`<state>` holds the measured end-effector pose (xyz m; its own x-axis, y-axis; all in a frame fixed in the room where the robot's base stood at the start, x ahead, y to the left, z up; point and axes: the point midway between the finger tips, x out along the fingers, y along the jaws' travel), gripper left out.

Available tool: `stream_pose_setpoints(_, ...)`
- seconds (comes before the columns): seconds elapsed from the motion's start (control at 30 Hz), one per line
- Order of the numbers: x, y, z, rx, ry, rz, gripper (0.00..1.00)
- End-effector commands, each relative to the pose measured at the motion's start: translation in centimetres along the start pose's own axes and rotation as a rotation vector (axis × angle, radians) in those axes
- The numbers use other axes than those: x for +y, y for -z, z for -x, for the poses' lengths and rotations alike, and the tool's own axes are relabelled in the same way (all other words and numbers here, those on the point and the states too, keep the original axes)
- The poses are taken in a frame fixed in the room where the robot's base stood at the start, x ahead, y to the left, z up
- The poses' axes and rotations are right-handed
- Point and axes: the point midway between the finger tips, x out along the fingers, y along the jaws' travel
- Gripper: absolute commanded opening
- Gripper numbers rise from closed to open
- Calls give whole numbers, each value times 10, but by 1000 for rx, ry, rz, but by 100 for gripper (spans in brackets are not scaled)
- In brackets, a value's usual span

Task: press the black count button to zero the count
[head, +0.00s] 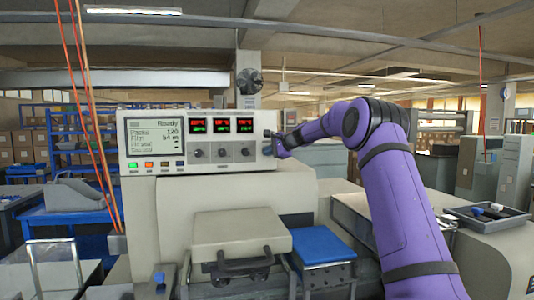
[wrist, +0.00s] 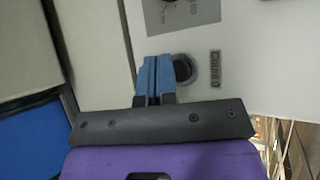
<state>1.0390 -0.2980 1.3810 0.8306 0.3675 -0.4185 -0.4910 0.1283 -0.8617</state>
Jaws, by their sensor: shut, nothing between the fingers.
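I cannot tell whether the tips touch the panel. In the head view my gripper (head: 275,142) is at the right end of the control panel (head: 220,171), and the button is not clearly visible there. The screen (head: 154,136) reads "Ready" and a packs line that looks like 120.
Three red-green displays (head: 209,125) with knobs below sit left of my gripper. Coloured small buttons (head: 148,165) line the panel's lower left. A beige box with a handle (head: 240,232) and a blue pad (head: 320,244) are below. A dark tray (head: 487,216) lies at right.

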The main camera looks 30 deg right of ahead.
Motion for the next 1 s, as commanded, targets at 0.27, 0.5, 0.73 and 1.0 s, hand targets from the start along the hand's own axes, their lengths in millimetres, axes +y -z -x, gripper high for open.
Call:
stream_pose_setpoints(0.27,-2,2,-2,0,0,0,0)
stream_pose_setpoints(0.5,-5,4,-6,0,0,0,0)
stream_pose_setpoints(0.73,-5,4,-6,0,0,0,0)
stream_pose_setpoints(1.0,-5,5,-7,0,0,0,0)
